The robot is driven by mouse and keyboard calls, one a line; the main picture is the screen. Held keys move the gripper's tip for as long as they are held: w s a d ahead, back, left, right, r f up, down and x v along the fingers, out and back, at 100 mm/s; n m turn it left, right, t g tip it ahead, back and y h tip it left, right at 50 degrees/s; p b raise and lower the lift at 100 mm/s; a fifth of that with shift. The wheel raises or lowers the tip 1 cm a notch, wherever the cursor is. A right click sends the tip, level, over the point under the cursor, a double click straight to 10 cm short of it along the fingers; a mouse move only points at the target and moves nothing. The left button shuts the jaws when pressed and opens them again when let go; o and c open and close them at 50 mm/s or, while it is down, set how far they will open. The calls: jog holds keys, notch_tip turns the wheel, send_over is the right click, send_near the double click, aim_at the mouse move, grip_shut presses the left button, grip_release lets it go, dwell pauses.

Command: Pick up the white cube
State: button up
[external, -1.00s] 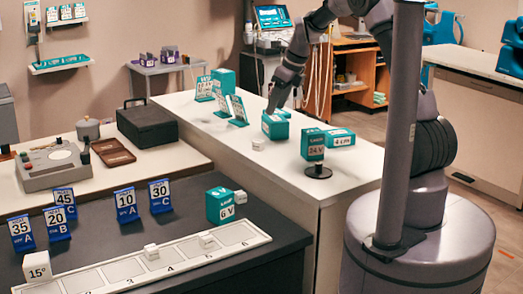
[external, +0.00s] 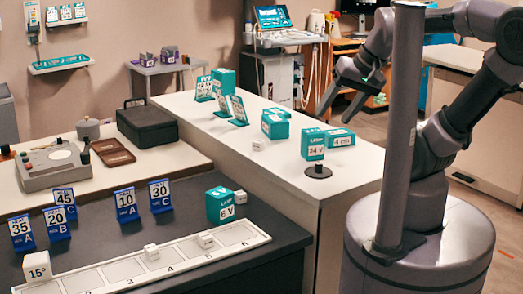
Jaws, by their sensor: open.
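Several small white cubes are in view, and I cannot tell which one is meant. One white cube (external: 258,145) sits on the white counter in front of the teal boxes. Two more, a left cube (external: 151,251) and a right cube (external: 206,240), sit on the numbered strip. Another small cube (external: 240,197) is beside the teal 6 V box. A larger white cube marked 15° (external: 37,266) is at the strip's left end. My gripper (external: 333,118) is open and empty, pointing down at the right of the teal boxes, apart from every cube.
Blue number stands (external: 125,203) are on the dark bench (external: 95,248). A black case (external: 147,124) lies behind. The counter's front left is clear.

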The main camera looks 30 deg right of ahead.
jog(key=w+a+f+m+g+y+p, duration=0.3)
jog(key=w+a+f+m+g+y, duration=0.15)
jog(key=w+a, duration=0.4)
jog(key=m+g+y+p, duration=0.2)
jog(key=m+y, duration=0.1)
jog(key=m, duration=0.6)
send_near(208, 235)
jog(key=shift+h, duration=0.25)
jog(key=b+x, duration=0.6)
jog(key=x, duration=0.3)
jog(key=shift+w+a+f, duration=0.1)
jog(key=shift+a, duration=0.2)
grip_shut()
